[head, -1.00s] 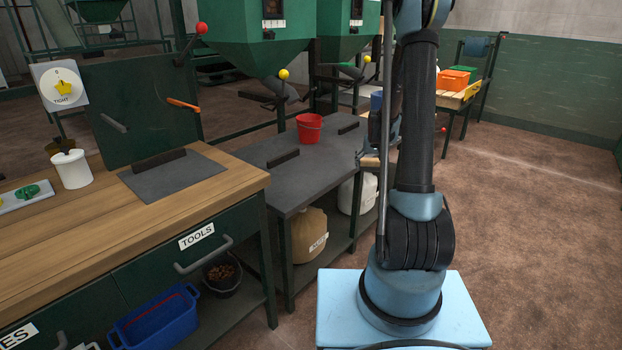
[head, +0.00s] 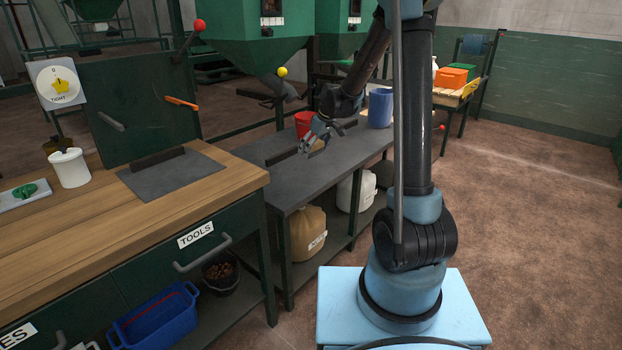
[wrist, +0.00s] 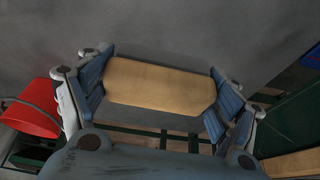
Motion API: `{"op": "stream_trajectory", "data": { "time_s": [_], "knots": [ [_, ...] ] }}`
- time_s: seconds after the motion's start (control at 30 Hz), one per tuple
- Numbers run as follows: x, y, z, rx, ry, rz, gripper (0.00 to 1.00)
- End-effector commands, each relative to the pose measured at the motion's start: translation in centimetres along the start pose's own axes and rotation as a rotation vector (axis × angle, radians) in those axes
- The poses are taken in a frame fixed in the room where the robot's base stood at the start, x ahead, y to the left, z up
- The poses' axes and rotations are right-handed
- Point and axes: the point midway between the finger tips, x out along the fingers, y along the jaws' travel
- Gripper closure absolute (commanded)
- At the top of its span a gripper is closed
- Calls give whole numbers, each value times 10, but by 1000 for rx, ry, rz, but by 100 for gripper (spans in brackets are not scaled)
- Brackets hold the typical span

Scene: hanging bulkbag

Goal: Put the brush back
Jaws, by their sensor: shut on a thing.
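The brush shows as a tan, wooden-looking block (wrist: 160,85) in the wrist view. It lies crosswise between the two blue-padded fingers of my gripper (wrist: 160,104), which is shut on it. Its bristles cannot be made out. In the head view my gripper (head: 317,139) is above the grey bench, just in front of the red bucket (head: 303,122), and a small tan part of the brush (head: 318,150) shows there. The red bucket is also at the left of the wrist view (wrist: 33,108).
The grey bench (head: 277,190) carries dark bars (head: 283,157) and a blue container (head: 380,108). Left of it, the wooden workbench (head: 80,220) holds a white pot (head: 69,168) and a grey mat (head: 180,183). Open floor (head: 540,180) lies at right.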

Motion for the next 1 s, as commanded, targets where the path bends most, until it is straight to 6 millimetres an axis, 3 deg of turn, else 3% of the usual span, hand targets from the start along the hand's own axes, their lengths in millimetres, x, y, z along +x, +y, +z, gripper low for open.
{"op": "stream_trajectory", "data": {
  "time_s": [0.13, 0.4, 0.67, 1.0],
  "knots": [
    [6, -10, -3, -36, 4, -15, 47],
    [43, -10, 13, -36, 4, -15, 47],
    [56, -9, 19, -35, 4, -14, 47],
    [89, -9, 33, -35, 4, -14, 47]
  ]
}}
